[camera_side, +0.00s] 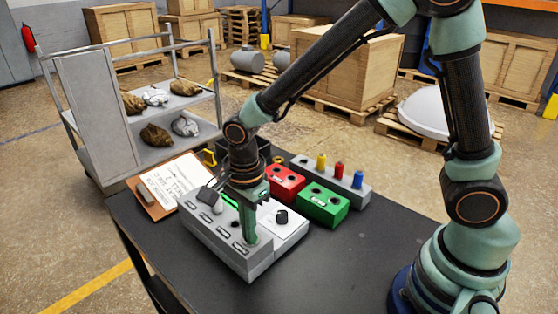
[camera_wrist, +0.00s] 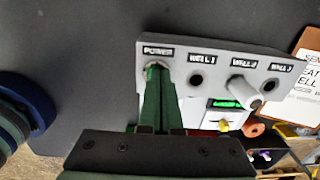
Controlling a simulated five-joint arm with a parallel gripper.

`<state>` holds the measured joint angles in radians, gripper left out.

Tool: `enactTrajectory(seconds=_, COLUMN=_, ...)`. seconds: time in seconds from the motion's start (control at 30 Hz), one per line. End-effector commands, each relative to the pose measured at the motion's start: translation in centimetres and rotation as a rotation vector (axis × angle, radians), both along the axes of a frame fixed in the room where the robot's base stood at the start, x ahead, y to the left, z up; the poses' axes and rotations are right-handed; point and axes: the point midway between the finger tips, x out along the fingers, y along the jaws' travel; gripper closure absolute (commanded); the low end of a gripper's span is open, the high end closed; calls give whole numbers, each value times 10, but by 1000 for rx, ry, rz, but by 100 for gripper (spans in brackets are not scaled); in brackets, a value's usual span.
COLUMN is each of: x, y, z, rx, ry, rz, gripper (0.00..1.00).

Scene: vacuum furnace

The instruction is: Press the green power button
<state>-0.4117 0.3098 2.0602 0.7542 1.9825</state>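The grey control unit (camera_side: 252,262) stands on the black table. In the wrist view its panel (camera_wrist: 217,61) carries the labels POWER (camera_wrist: 158,51), WELL 1, WELL 2 and WELL 3. My gripper (camera_side: 251,239) points down at the front end of this panel. In the wrist view my gripper (camera_wrist: 154,70) has its green fingers together, with nothing seen between them. The fingertips lie over the round POWER spot just below its label. They hide most of that spot, so the green power button is not clearly visible. I cannot tell whether the tips touch it.
A grey plug (camera_wrist: 246,92) sits by WELL 2, and a green display (camera_wrist: 226,104) is lit. A red box (camera_side: 285,182), a green box (camera_side: 322,204) and a peg rack (camera_side: 352,191) stand behind the unit. A clipboard (camera_side: 178,180) lies left. The table's right front is clear.

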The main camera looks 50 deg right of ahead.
Motion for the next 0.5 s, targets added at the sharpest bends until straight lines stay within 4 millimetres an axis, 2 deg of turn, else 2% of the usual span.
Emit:
enactTrajectory(seconds=0.03, x=-5, y=-2, z=1, rx=-8, ry=18, rz=0, gripper=100)
enactTrajectory(seconds=0.17, x=-2, y=-1, z=23, rx=-3, ry=7, rz=0, gripper=100)
enactTrajectory(seconds=0.5, x=1, y=0, z=100, rx=2, ry=-4, rz=0, gripper=100)
